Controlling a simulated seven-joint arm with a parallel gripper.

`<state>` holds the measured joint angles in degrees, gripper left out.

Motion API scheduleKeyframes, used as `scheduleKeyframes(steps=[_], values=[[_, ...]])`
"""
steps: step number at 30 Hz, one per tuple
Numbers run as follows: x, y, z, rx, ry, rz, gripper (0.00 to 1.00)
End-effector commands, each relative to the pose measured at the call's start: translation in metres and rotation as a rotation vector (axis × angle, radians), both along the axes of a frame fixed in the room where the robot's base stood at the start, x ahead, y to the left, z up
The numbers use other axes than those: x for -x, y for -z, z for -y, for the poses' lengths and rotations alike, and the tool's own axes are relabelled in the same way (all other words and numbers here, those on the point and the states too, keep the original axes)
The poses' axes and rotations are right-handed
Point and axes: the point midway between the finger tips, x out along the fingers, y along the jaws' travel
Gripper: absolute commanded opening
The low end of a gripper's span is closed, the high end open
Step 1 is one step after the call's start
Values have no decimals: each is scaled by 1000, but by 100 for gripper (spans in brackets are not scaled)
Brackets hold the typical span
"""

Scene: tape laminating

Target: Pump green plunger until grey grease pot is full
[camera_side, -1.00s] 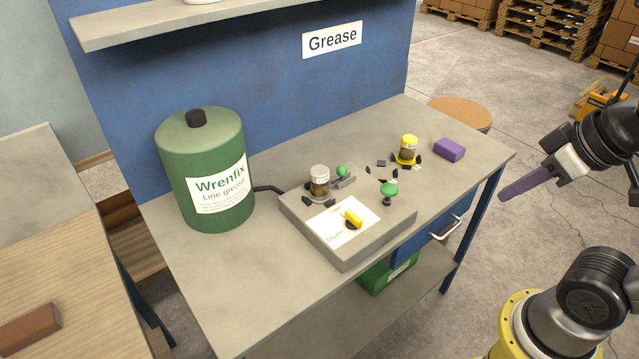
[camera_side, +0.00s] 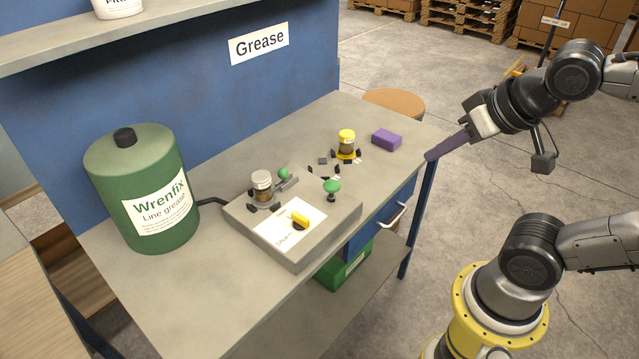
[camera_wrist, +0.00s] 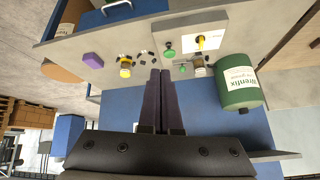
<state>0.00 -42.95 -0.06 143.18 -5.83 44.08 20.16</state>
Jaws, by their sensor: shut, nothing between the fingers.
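The green plunger (camera_side: 332,187), a mushroom-shaped knob on a dark stem, stands at the right side of the grey pump block on the bench. It also shows in the wrist view (camera_wrist: 168,46). A smaller green knob (camera_side: 284,174) sits at the block's back edge. The grey grease pot (camera_side: 262,184) has a grey top and a brownish see-through body, and stands upright at the block's back left between dark clamps. Its fill level is too small to tell. My gripper (camera_side: 430,157), with long purple fingers, is shut and empty near the bench's right end, well apart from the plunger.
A yellow-topped pot (camera_side: 346,142) stands behind the block, with small dark pieces around it. A purple block (camera_side: 387,139) lies near the bench's right end, close to my fingers. A green Wrenfix drum (camera_side: 148,200) stands at left. A yellow selector (camera_side: 300,220) sits on the block's label.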

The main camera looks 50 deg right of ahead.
Motion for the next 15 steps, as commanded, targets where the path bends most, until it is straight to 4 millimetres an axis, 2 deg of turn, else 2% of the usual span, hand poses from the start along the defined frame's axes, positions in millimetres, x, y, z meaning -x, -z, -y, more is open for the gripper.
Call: scheduleKeyframes(steps=[8, 15], values=[[-56, -34, 29, -64, 259, 252, 0], [-111, -50, 31, -177, 342, 411, 0]])
